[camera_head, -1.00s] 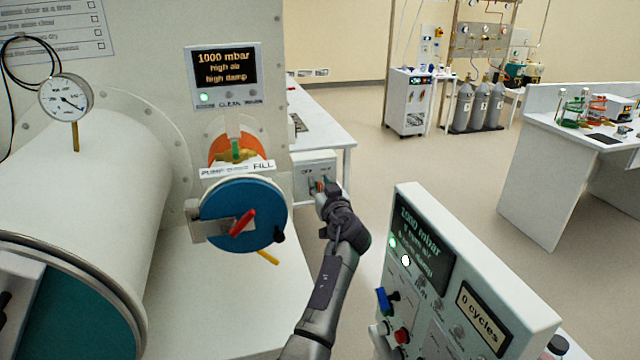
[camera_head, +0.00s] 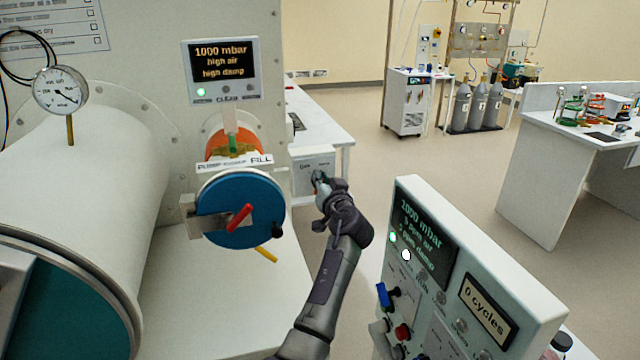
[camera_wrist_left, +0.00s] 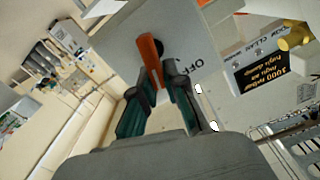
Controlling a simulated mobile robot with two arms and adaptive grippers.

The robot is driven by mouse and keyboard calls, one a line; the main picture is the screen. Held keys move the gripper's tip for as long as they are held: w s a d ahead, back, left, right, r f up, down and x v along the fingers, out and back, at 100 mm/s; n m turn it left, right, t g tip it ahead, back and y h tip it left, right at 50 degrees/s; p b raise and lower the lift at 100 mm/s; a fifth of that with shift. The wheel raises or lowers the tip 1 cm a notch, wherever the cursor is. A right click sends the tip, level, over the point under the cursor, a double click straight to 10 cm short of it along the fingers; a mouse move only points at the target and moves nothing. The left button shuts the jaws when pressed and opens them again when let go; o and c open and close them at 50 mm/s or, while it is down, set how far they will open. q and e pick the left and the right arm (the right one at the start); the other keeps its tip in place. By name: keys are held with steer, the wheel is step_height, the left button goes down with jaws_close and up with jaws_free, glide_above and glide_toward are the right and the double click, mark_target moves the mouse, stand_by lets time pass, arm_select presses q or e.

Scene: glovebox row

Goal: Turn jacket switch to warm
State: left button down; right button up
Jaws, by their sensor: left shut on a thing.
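The jacket switch is on a small white box (camera_head: 313,160) beyond the blue round door, at the head view's middle. In the left wrist view its orange-red handle (camera_wrist_left: 151,60) stands out from a grey panel printed OFF. My left gripper (camera_head: 320,177) is at the box front. In the left wrist view the two teal-padded fingers of this gripper (camera_wrist_left: 157,90) are closed around the handle's near end. The handle is hidden in the head view, and I cannot read which setting it points to. My right gripper is not in view.
The blue round door (camera_head: 240,210) with a red lever is close left of my arm. A tilted control panel (camera_head: 470,275) stands close on the right. A large white cylinder (camera_head: 90,190) fills the left. Open floor lies behind the switch box.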

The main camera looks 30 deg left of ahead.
arm_select(q)
steer(key=shift+w+d+f+m, duration=0.1)
steer(key=shift+m, duration=0.8)
steer(key=shift+m+b, duration=0.3)
steer(key=c, duration=1.2)
jaws_free()
steer(key=shift+w, duration=0.1)
steer(key=shift+d, duration=0.1)
steer(key=v, duration=0.7)
